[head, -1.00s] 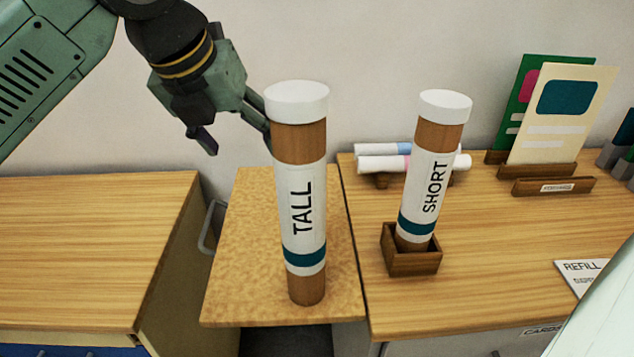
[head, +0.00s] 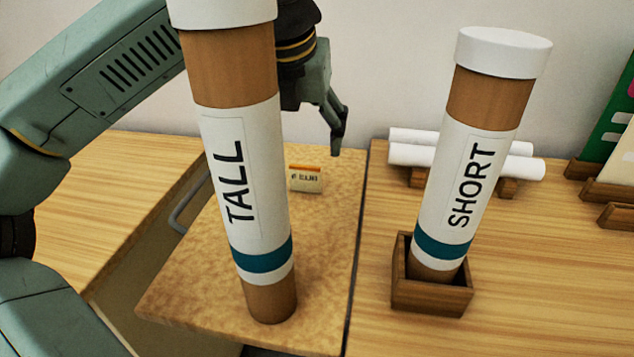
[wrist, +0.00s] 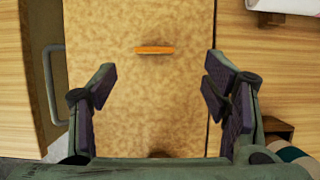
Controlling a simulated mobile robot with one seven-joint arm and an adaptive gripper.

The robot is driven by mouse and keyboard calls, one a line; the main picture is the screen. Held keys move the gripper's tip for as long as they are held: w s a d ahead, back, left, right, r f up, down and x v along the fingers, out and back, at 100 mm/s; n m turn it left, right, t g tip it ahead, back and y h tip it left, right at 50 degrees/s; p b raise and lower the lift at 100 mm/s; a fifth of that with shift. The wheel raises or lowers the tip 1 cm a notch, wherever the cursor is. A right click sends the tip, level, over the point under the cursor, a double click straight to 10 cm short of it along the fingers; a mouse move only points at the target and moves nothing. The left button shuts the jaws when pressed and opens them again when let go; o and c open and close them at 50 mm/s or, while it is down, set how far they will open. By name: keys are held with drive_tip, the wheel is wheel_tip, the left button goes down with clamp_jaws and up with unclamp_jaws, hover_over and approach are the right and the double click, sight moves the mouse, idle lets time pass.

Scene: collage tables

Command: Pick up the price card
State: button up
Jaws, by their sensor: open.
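The price card (head: 305,179) is a small cream card with an orange top edge and dark print. It stands on the speckled board (head: 341,226), behind and to the right of the TALL tube (head: 244,170). In the wrist view the card shows from above as a thin orange strip (wrist: 154,50), ahead of the fingers and between their lines. My gripper (wrist: 160,95) is open and empty above the board. In the head view, my gripper sits above and behind the card, partly hidden by the TALL tube; one finger shows clearly.
The TALL tube stands on the board's front part. The SHORT tube (head: 469,160) leans in a small wooden box (head: 430,297) on the right table (head: 540,230). White rolls (head: 410,153) lie on a rack behind it. A metal handle (head: 186,205) is at the board's left.

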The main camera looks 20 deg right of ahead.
sight(305, 170)
drive_tip(key=x, duration=0.5)
drive_tip(key=shift+f+p, duration=0.15)
drive_tip(key=shift+p, duration=0.2)
drive_tip(key=x, duration=0.2)
drive_tip(key=a+p+x, duration=0.1)
drive_tip(key=x, duration=0.1)
drive_tip(key=shift+d+f, duration=0.1)
drive_tip(key=shift+f, duration=0.1)
drive_tip(key=shift+w+d+f, duration=0.1)
drive_tip(key=shift+w+f, duration=0.05)
drive_tip(key=shift+f, duration=0.35)
drive_tip(key=shift+c, duration=0.5)
drive_tip(key=c, duration=0.7)
drive_tip(key=shift+r, duration=0.1)
drive_tip(key=shift+c, duration=0.2)
